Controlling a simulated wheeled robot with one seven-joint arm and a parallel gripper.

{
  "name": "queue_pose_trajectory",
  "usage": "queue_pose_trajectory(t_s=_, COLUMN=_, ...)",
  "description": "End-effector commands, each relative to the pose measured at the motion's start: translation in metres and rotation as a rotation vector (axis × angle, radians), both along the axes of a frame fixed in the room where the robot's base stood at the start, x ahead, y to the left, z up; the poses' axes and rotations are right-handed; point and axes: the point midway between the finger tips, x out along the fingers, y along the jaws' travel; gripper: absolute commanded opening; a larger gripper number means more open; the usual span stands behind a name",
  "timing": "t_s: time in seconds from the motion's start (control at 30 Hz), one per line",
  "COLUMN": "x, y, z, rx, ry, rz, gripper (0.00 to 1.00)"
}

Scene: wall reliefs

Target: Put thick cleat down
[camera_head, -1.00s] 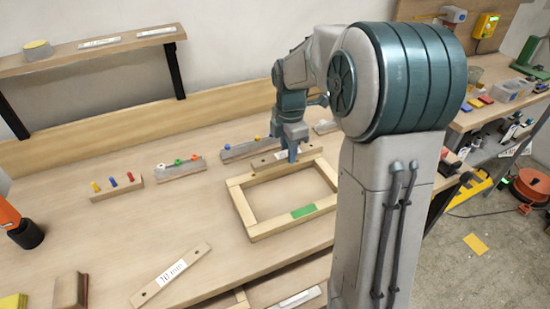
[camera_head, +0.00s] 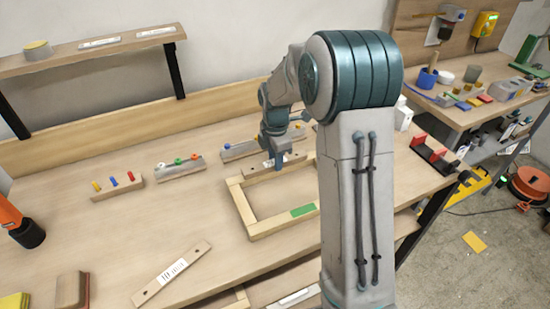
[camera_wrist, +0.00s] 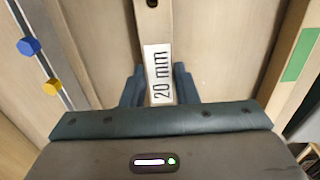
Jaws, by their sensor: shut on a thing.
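My gripper (camera_head: 279,167) is shut on the thick cleat (camera_head: 258,166), a pale wooden strip with a dark hole and a white label. In the wrist view the fingers (camera_wrist: 158,88) clasp both sides of the cleat (camera_wrist: 153,22), and its label reads "20 mm". In the head view the cleat is by the rear rail of a wooden frame (camera_head: 242,213) on the workbench (camera_head: 120,225). I cannot tell whether it touches the bench. Its right end is partly hidden by my gripper.
Another labelled strip (camera_head: 172,274) lies at the front left of the bench. Peg blocks (camera_head: 117,188) and rails with coloured knobs (camera_head: 180,169) stand along the back. A red-ended holder (camera_head: 432,156) is at the right.

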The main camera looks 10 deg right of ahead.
Motion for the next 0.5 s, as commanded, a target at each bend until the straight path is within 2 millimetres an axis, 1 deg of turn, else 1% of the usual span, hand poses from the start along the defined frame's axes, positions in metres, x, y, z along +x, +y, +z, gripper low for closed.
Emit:
queue_pose_trajectory(t_s=0.07, x=0.0001, y=-0.0001, z=-0.0029, rx=0.0, ry=0.0, rz=0.0, gripper=0.0)
queue_pose_trajectory(t_s=0.1, x=0.0, y=-0.0001, z=-0.0034, rx=0.0, ry=0.0, rz=0.0, gripper=0.3)
queue_pose_trajectory(t_s=0.17, x=0.0, y=-0.0001, z=-0.0025, rx=0.0, ry=0.0, rz=0.0, gripper=0.46)
queue_pose_trajectory(t_s=0.2, x=0.0, y=-0.0002, z=-0.0025, rx=0.0, ry=0.0, rz=0.0, gripper=0.49)
queue_pose_trajectory(t_s=0.5, x=0.0, y=-0.0002, z=0.0005, rx=0.0, ry=0.0, rz=0.0, gripper=0.49)
